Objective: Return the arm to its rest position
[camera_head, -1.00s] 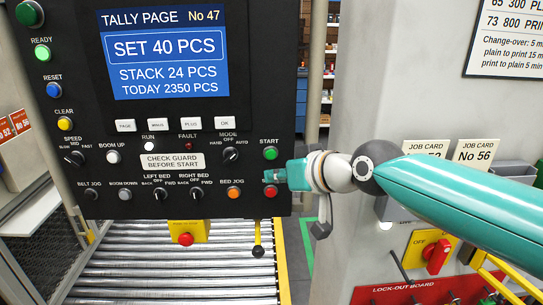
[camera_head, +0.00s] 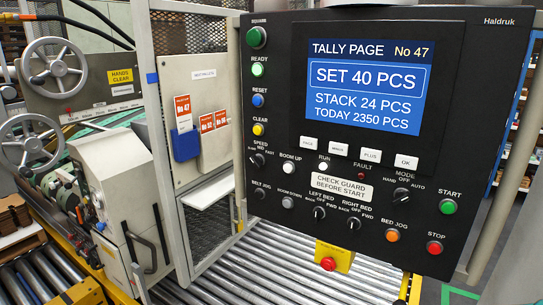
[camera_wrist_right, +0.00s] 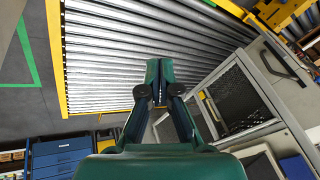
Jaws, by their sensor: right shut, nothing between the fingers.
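My right gripper (camera_wrist_right: 159,72) shows in the right wrist view, its green fingers shut together with nothing between them. Behind the fingers in that view lies a roller bed (camera_wrist_right: 110,45) with a yellow frame, and the fingers look clear of it. Neither of my arms shows in the head view, and my left gripper is in no view. The black control panel (camera_head: 290,210) stands at the right of the head view, its screen (camera_head: 368,88) reading SET 40 PCS, STACK 24 PCS, TODAY 2350 PCS.
Metal rollers (camera_head: 300,265) run below the panel. A yellow box with a red button (camera_head: 328,264) hangs under it. A mesh guard (camera_head: 210,150) and a machine with handwheels (camera_head: 54,62) stand at the left. In the wrist view, a blue cabinet (camera_wrist_right: 58,155) is lower left and a grey mesh-sided frame (camera_wrist_right: 245,100) at right.

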